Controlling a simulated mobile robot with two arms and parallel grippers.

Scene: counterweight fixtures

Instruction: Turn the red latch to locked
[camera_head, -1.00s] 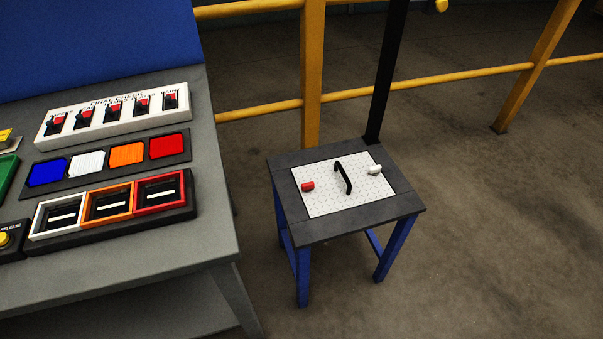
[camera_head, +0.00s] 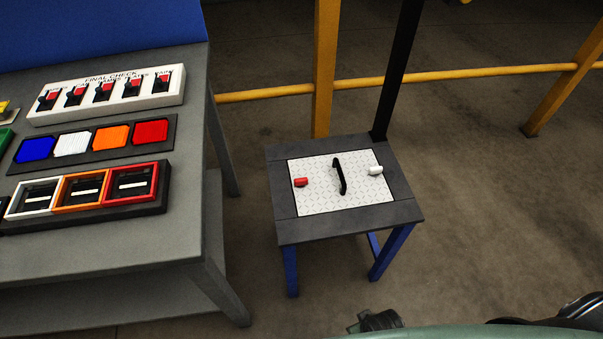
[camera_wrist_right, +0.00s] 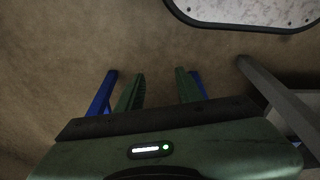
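The red latch (camera_head: 301,182) is a small red knob on the left side of a white tread-patterned plate (camera_head: 320,202). The plate is set in the dark top of a small stand (camera_head: 350,226) with blue legs. A black curved handle (camera_head: 339,177) rises from the middle of the plate, and a white latch (camera_head: 376,170) sits on its right side. My right gripper (camera_wrist_right: 159,84) is open and empty in the right wrist view, over the floor and apart from the latch. The latch does not show there. My left gripper is not in view.
A grey bench (camera_head: 110,245) with a switch panel (camera_head: 108,95), coloured pads and framed slots stands left of the stand. A yellow rail (camera_head: 460,78) and a black post (camera_head: 398,70) are behind. Floor right of the stand is clear.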

